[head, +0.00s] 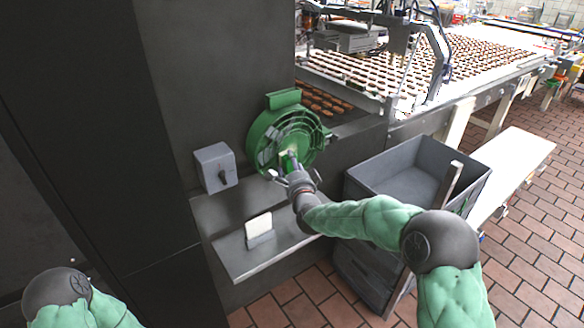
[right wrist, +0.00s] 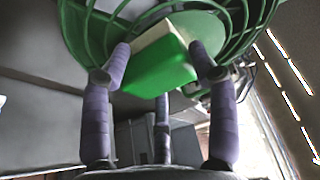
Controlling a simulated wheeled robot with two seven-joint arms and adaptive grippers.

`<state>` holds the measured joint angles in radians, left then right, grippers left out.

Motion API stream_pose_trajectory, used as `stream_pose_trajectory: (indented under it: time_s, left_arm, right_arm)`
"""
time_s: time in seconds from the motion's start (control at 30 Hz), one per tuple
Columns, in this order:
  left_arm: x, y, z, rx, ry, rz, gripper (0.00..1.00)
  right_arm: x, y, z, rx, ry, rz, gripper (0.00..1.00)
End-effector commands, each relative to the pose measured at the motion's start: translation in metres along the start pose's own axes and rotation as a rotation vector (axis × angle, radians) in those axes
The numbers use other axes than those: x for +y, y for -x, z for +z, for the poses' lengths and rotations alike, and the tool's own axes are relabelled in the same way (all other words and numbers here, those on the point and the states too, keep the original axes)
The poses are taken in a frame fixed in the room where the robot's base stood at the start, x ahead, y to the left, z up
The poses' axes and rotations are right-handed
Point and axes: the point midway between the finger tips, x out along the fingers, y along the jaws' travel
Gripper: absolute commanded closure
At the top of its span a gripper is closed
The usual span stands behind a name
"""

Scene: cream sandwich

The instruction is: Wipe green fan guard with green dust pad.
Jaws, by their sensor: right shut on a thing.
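The green fan guard (head: 262,131) is a round grille mounted against the dark wall in the head view. In the right wrist view its curved bars (right wrist: 232,15) fill the top. My right gripper (head: 287,163) is in front of the guard. It is shut on the green dust pad (right wrist: 160,72), a green block with a pale face. The pale face is turned toward the guard and appears at or very near its centre; exact contact cannot be told. My left arm shows only at the lower left of the head view, and its gripper is out of view.
A grey switch box (head: 215,166) is left of the guard. Below is a grey shelf (head: 232,258) with a white-and-grey pad (head: 259,229). A grey crate (head: 408,170) stands to the right, near a conveyor (head: 430,68) of sandwiches.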

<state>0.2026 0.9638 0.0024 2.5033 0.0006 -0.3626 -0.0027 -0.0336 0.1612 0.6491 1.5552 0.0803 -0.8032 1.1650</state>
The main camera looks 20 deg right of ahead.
Motion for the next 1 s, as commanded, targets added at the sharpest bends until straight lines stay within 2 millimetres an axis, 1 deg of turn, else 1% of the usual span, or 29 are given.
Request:
stream_pose_trajectory:
  time_s: [0.4, 0.53, 1.0]
  left_arm:
    - [-0.001, -0.002, 0.0, 0.0, 0.0, 0.0, 0.6]
    - [-0.001, -0.004, 0.0, 0.0, 0.0, 0.0, 0.6]
    - [-0.011, -0.03, -0.001, 0.0, 0.0, 0.0, 0.6]
  right_arm:
    - [-0.001, -0.007, 0.003, 0.0, 0.001, -0.002, 0.67]
    - [-0.001, -0.007, 0.001, 0.001, 0.0, -0.002, 0.67]
    - [0.002, -0.018, -0.031, 0.001, 0.0, -0.003, 0.67]
